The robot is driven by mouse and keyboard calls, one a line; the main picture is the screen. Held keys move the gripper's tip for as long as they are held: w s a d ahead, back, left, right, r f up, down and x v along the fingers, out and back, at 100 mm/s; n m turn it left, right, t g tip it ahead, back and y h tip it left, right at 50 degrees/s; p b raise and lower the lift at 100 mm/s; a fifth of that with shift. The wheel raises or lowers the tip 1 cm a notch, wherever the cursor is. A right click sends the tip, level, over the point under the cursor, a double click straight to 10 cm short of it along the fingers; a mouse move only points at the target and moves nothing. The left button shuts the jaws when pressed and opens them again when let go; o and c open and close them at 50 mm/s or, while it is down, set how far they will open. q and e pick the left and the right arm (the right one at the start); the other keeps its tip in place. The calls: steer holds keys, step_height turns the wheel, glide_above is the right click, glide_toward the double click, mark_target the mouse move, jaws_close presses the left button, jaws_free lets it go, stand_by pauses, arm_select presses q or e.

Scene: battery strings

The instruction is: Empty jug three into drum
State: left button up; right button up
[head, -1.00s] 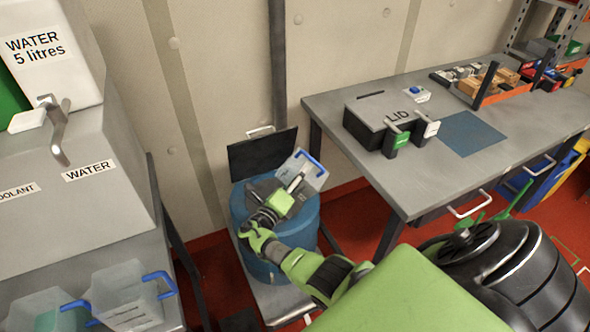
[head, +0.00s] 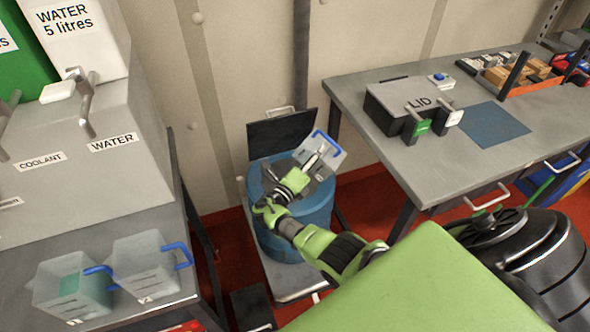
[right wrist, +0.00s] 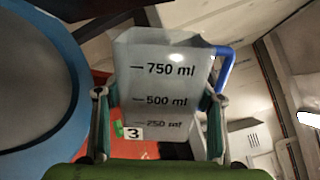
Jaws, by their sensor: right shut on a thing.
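The blue drum (head: 316,217) stands on a low grey platform by the wall, its dark lid (head: 282,133) raised behind it. Jug three, clear with a blue handle (head: 330,149), is tilted over the drum's top. My right gripper (head: 312,168) is shut on it. In the right wrist view, the jug (right wrist: 165,85) sits between both fingers, with a "3" label and millilitre marks. The drum's blue side (right wrist: 70,60) is at the left there. I see no clear liquid level in the jug and no stream. My left gripper is out of view.
Two clear jugs (head: 150,268) (head: 65,290) with blue handles stand on the left bench, the left one holding greenish liquid. Coolant and water dispensers (head: 85,150) are behind them. The right table (head: 365,95) carries a LID box (head: 410,98), a blue mat (head: 493,125) and trays.

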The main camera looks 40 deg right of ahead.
mark_target(306, 152)
steer(key=shift+w+r, duration=0.1)
steer(key=shift+r, duration=0.1)
steer(key=shift+w+a+r+n+p, duration=0.15)
steer(key=shift+r+n+p, duration=0.25)
steer(key=shift+n+p, duration=0.4)
steer(key=shift+r, duration=0.1)
stand_by(0.8)
steer(key=shift+w+r+n+p, duration=0.2)
steer(key=shift+r+n+p, duration=0.1)
steer(key=shift+n+p, duration=0.15)
steer(key=shift+n, duration=0.25)
steer(key=shift+w+r, duration=0.1)
stand_by(0.6)
steer(key=shift+w+a+r+n+p, duration=0.2)
steer(key=shift+r+n+p, duration=0.15)
steer(key=shift+n, duration=0.25)
steer(key=shift+w, duration=0.1)
stand_by(0.7)
